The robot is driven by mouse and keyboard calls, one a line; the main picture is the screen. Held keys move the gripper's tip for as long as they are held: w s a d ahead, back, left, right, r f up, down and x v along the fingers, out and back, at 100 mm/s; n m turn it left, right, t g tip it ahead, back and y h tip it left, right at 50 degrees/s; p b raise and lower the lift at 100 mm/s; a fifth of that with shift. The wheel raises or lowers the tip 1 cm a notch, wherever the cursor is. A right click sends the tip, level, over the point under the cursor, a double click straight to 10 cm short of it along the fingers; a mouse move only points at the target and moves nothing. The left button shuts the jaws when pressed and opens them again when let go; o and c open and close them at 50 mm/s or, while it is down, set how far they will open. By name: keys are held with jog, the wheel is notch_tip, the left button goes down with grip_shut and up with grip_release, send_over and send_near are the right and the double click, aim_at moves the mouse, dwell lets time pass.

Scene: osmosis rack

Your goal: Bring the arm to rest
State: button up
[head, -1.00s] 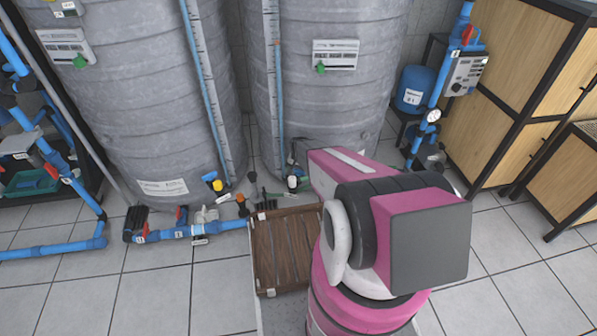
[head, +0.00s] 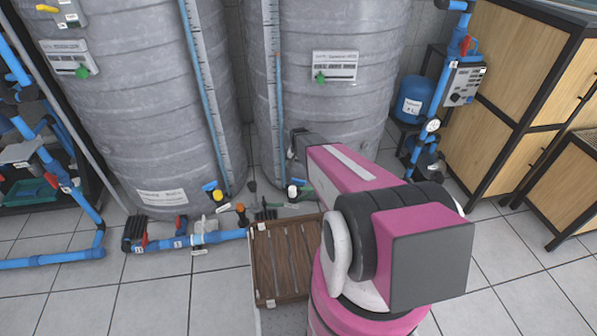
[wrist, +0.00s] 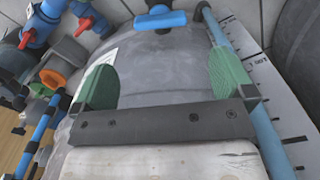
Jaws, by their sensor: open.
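My arm reaches forward and to the left from its base in the head view, in front of the right grey tank (head: 355,110). My gripper (head: 292,150) is at the far end of the arm, near the tank's lower part; its fingers are hard to make out there. In the wrist view my gripper (wrist: 160,85) shows two green finger pads set wide apart with nothing between them.
A second grey tank (head: 140,100) stands at the left. Blue pipes and valves (head: 190,240) run along the floor by a brown slatted crate (head: 282,265). A small blue tank (head: 413,98) and wooden cabinets (head: 520,90) stand at the right.

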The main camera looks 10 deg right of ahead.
jog(key=shift+r, duration=0.15)
dwell(0.3)
jog(key=s+r+n, duration=0.4)
jog(key=s+r, duration=1.7)
jog(key=r, duration=0.1)
jog(key=shift+a+n, duration=0.2)
jog(key=shift+n, duration=0.1)
jog(key=shift+s, duration=0.2)
